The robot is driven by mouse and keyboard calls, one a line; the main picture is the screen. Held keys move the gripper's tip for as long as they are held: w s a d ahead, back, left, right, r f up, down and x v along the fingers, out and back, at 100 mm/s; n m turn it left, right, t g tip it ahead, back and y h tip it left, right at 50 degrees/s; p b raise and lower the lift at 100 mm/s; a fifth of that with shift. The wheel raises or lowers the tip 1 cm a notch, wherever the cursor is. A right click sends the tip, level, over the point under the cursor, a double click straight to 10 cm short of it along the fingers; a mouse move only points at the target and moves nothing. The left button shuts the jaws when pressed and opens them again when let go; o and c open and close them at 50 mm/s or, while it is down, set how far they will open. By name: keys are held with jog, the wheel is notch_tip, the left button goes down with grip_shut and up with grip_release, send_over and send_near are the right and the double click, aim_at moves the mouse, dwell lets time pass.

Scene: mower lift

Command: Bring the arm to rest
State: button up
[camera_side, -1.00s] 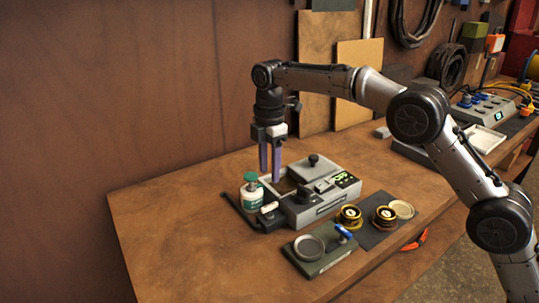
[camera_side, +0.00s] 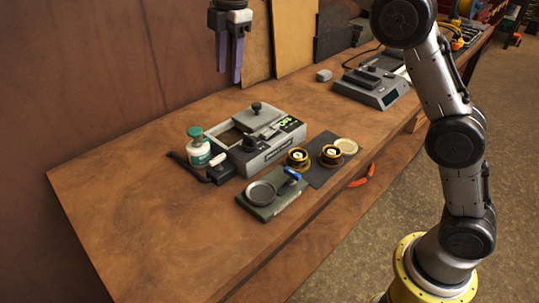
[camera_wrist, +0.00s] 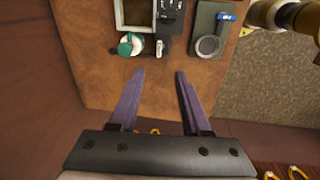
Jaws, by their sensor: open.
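My gripper (camera_side: 229,70) hangs fingers down, high above the back of the bench in the side view. Its two purple fingers are apart with nothing between them. It also shows in the wrist view (camera_wrist: 158,75), open above bare wood. A grey machine (camera_side: 268,152) with a lidded tank and a green-lit panel stands on the bench below and in front of the gripper. My upper arm runs out of the top of the side view, so the upper joints are partly hidden.
A green-capped jar (camera_side: 198,150) stands left of the machine. A dish on a green plate (camera_side: 272,192) and brass parts (camera_side: 298,157) on a dark mat lie in front. A second grey device (camera_side: 372,86) stands at the back right. The bench's left part is clear.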

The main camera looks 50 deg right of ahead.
jog(key=s+d+r+m+t, duration=0.1)
jog(key=s+d+r+m, duration=0.15)
jog(key=s, duration=0.45)
jog(key=s+d+r+m+t, duration=0.1)
jog(key=s+d+r+m, duration=0.15)
jog(key=s, duration=0.45)
jog(key=s+d+r+m+t, duration=0.1)
jog(key=s+d, duration=0.2)
jog(key=s, duration=0.5)
jog(key=s+d+f+m+t, duration=0.1)
jog(key=s+f+m, duration=1)
jog(key=f, duration=0.4)
jog(key=shift+s+d+f+m, duration=0.2)
jog(key=shift+s+m, duration=0.1)
jog(key=shift+s, duration=0.4)
